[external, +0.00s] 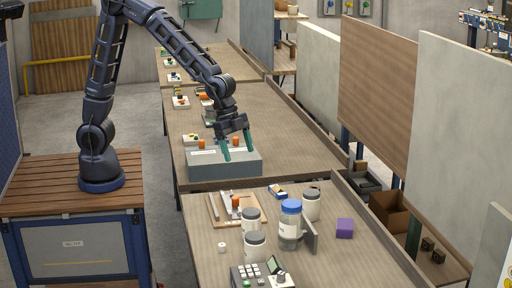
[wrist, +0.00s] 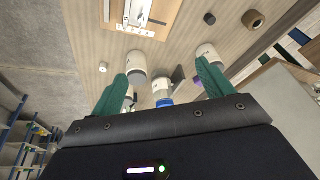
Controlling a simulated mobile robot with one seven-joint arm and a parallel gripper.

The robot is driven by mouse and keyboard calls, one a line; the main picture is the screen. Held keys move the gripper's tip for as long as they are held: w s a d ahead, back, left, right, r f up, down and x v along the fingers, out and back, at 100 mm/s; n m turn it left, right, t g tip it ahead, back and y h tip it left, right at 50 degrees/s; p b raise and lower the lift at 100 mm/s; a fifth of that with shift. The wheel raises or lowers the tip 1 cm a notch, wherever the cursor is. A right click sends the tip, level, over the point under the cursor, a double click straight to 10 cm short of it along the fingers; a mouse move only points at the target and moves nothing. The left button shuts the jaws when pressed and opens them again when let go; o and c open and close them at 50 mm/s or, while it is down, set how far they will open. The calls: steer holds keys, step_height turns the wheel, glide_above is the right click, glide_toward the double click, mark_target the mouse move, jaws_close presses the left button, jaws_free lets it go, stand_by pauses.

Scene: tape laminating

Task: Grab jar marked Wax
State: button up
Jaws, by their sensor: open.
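Several clear jars with pale labels stand on the near table; I cannot read which is marked Wax. One has a blue lid (external: 290,222) and shows in the wrist view (wrist: 162,88). Grey-lidded jars stand around it: a back-left jar (external: 250,220), a front-left jar (external: 254,247) and a right jar (external: 311,204). In the wrist view a jar (wrist: 136,65) shows near the left finger and another (wrist: 207,53) near the right finger. My gripper (external: 238,143), with green fingers, is open and empty, beyond the jars and above or near a grey box. It shows open in the wrist view (wrist: 162,69).
A grey upright plate (external: 310,237) stands right of the blue-lidded jar. The right table edge has a raised rail.

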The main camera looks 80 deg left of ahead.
mark_target(252, 222)
steer(key=d+f+m, duration=0.1)
steer(key=d+f, duration=0.4)
steer(key=f, duration=0.1)
steer(key=d+f, duration=0.6)
steer(key=d+f+m+g+h, duration=0.1)
steer(key=d+f, duration=0.5)
steer(key=shift+w+f+m, duration=0.25)
steer(key=shift+w+m, duration=0.05)
steer(key=shift+w, duration=0.05)
steer(key=c, duration=1.2)
steer(key=shift+r, duration=0.15)
steer(key=shift+c, duration=0.2)
